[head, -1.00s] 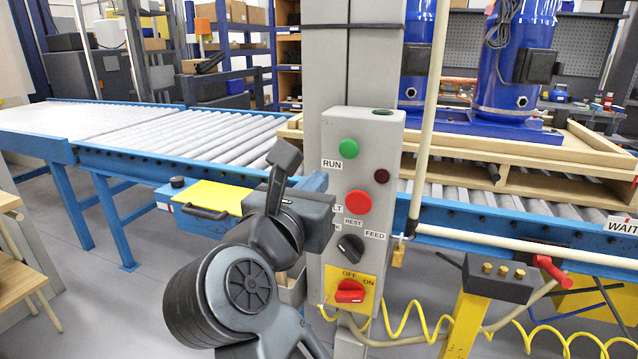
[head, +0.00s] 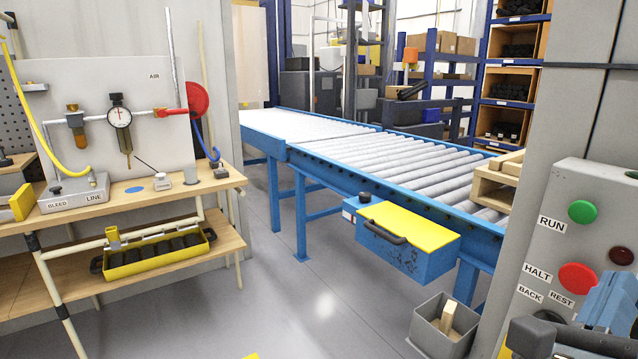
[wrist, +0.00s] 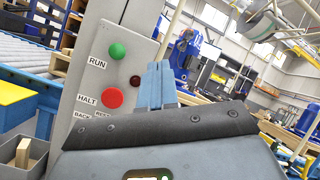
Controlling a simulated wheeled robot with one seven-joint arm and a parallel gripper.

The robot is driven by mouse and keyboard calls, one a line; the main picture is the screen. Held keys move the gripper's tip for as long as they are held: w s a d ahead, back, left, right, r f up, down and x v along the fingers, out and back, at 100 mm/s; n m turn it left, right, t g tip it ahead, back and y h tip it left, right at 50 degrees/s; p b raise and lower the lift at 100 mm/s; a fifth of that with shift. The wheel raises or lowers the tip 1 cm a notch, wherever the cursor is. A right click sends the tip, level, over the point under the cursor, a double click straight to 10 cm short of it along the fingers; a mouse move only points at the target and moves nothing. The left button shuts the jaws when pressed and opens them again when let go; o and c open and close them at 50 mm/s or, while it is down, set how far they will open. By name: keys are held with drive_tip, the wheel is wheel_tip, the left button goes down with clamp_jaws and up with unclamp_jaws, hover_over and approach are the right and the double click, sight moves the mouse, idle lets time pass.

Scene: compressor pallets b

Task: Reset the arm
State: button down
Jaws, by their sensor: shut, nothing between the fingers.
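My gripper (head: 609,297) is at the lower right edge of the head view, partly cut off by the frame. Its blue fingers are together with nothing between them, and they also show in the wrist view (wrist: 160,84). The fingers point up in front of the grey control box (head: 545,268), which has a green RUN button (head: 582,211) and a red HALT button (head: 577,278). The wrist view shows the same green button (wrist: 117,51) and red button (wrist: 113,98), left of the fingers. I cannot tell whether the fingers touch the box.
A blue roller conveyor (head: 400,165) runs across the middle, with a blue toolbox with a yellow lid (head: 412,225) beside it. A grey bin (head: 428,328) stands on the floor. A wooden bench (head: 130,202) with an air gauge panel (head: 105,130) is at left.

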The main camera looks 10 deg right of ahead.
drive_tip(key=s+a+f+m+t+y, duration=0.3)
drive_tip(key=s+a+f+m+y, duration=0.3)
drive_tip(key=m, duration=0.8)
drive_tip(key=s+a+f+m+t+y, duration=0.3)
drive_tip(key=s+a+f+m+y, duration=0.4)
drive_tip(key=s+f+m+y, duration=0.6)
drive_tip(key=s+m+y, duration=0.2)
drive_tip(key=shift+m+y, duration=0.3)
drive_tip(key=shift+f, duration=0.1)
